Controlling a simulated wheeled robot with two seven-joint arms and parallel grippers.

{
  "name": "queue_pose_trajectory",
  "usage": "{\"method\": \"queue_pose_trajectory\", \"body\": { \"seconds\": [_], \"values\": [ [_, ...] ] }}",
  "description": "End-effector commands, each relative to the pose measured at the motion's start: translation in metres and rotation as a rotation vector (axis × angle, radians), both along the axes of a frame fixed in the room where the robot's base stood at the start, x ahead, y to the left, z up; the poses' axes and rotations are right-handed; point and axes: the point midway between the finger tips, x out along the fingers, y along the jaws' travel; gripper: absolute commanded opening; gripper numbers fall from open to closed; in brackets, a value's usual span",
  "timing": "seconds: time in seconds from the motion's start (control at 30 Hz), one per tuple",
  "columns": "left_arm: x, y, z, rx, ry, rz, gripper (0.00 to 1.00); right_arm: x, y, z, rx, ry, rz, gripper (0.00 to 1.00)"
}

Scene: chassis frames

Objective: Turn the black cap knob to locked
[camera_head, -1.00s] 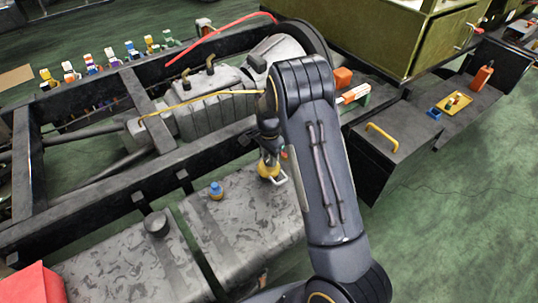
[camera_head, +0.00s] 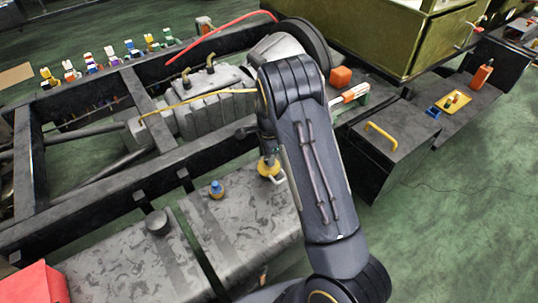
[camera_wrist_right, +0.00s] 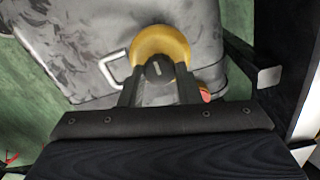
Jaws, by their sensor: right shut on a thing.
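The black cap knob (camera_wrist_right: 160,68), with a pale mark on its face, sits on a round yellow base (camera_wrist_right: 176,38) in the right wrist view. The yellow base (camera_head: 268,170) also shows in the head view, on the right part of the grey tank; the knob is mostly hidden there. My right gripper (camera_wrist_right: 158,86) is shut on the knob, one finger on each side. In the head view my right gripper (camera_head: 267,152) comes down onto it from above. A pale wire loop (camera_wrist_right: 112,68) stands beside the base. My left gripper is not in view.
The grey tank (camera_head: 235,225) lies along the dark chassis frame (camera_head: 110,205). A black box with a yellow handle (camera_head: 380,135) is to the right. Open green floor lies at lower right.

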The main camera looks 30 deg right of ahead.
Motion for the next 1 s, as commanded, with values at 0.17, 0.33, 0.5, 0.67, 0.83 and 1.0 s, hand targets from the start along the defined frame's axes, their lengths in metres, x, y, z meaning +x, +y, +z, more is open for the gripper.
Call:
{"method": "queue_pose_trajectory", "body": {
  "seconds": [0.17,0.33,0.5,0.67,0.83,1.0],
  "values": [
    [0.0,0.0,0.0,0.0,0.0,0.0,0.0,0.0,0.0,0.0,0.0,-0.001,-0.001,0.35],
    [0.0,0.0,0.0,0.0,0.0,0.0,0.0,0.0,0.0,0.0,0.0,-0.001,0.0,0.52],
    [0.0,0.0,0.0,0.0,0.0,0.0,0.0,0.0,0.0,0.0,0.0,-0.001,0.0,0.52],
    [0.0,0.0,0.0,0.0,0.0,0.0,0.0,0.001,0.0,0.008,0.0,-0.003,0.001,0.52],
    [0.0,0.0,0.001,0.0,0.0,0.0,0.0,0.001,0.0,0.036,0.0,-0.005,0.002,0.52],
    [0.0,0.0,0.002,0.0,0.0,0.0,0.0,0.001,0.0,0.063,0.0,-0.004,0.002,0.52]
  ]
}}
